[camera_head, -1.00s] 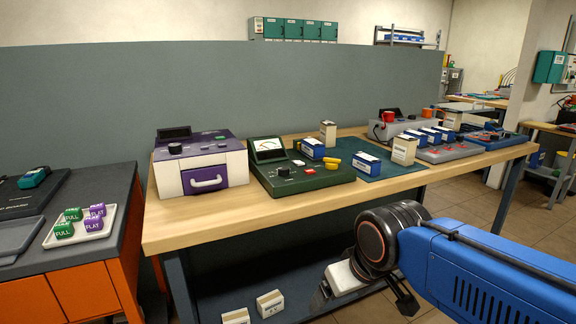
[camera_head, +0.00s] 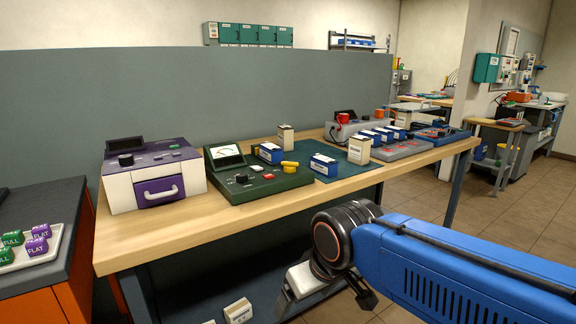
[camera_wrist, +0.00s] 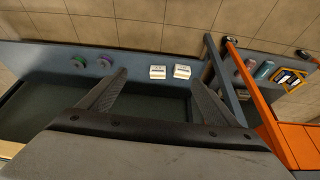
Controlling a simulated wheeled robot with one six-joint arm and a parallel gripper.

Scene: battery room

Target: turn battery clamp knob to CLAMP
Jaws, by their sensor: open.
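A green tester (camera_head: 262,185) with a tilted meter stands on the wooden workbench in the head view. I cannot tell which is the clamp knob, and no CLAMP marking is readable. A blue-and-white battery (camera_head: 270,153) is at the tester's back edge. My gripper (camera_head: 325,298) is low in front of the bench, apart from the tester. In the wrist view its fingers (camera_wrist: 160,95) are spread, with nothing between them.
A purple-and-white machine (camera_head: 153,176) stands left of the tester. Boxes, another blue battery (camera_head: 323,165) and grey devices (camera_head: 401,149) fill the bench's right. A tray (camera_head: 36,262) of green and purple blocks is far left. Small white boxes (camera_head: 238,310) lie below the bench. Floor is open at right.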

